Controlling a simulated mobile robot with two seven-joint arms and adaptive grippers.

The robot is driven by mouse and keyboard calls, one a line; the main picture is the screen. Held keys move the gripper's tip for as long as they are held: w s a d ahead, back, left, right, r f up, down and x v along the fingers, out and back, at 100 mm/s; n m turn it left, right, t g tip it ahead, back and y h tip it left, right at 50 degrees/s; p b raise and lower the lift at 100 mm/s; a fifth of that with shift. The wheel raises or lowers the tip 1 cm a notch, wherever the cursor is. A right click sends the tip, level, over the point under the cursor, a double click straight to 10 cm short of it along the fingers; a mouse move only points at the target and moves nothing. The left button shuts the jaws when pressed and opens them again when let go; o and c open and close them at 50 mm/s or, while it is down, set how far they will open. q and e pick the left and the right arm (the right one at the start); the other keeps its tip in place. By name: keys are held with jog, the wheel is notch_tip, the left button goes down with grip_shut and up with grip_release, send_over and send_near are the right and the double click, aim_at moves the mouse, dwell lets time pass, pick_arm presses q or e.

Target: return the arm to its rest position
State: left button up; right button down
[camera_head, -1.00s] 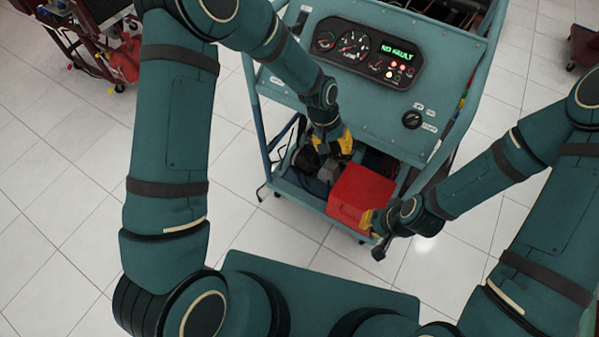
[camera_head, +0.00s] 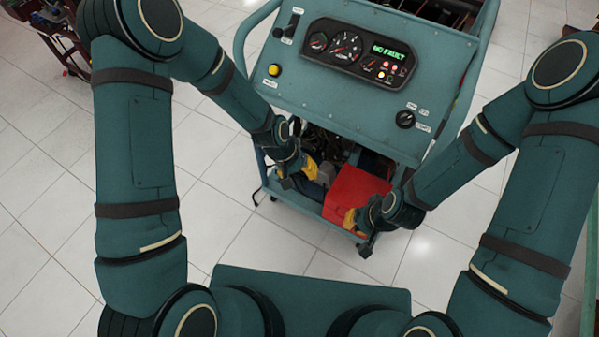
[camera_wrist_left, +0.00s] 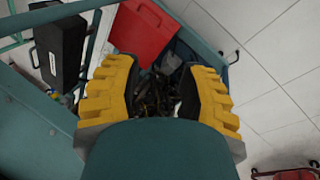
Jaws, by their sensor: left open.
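My left gripper (camera_head: 305,172) is at the front of the teal engine trainer (camera_head: 357,105), by its lower shelf and left of the red box (camera_head: 357,193). In the left wrist view its two yellow fingers (camera_wrist_left: 157,80) are spread apart with nothing held between them. Dark, tangled parts show beyond the gap, and the red box (camera_wrist_left: 145,32) lies farther up. My right gripper (camera_head: 352,220) is at the front right corner of the red box. Its wrist hides most of it, so I cannot tell whether it touches or grips the box.
The trainer's panel has gauges, a lit "NO FAULT" display (camera_head: 389,50), a yellow button (camera_head: 273,70) and a black rotary knob (camera_head: 405,119). A black case (camera_wrist_left: 60,52) shows in the left wrist view. Tiled floor (camera_head: 245,228) is clear in front of the cart.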

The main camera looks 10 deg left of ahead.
dwell(0.3)
pick_arm(q)
jog(key=s+a+f, duration=0.1)
jog(key=s+a, duration=0.1)
jog(key=s, duration=0.3)
jog(key=s+a+f+n+t, duration=0.1)
jog(key=s+a+f, duration=0.1)
jog(key=s, duration=0.4)
jog(key=shift+s, duration=0.3)
dwell(2.5)
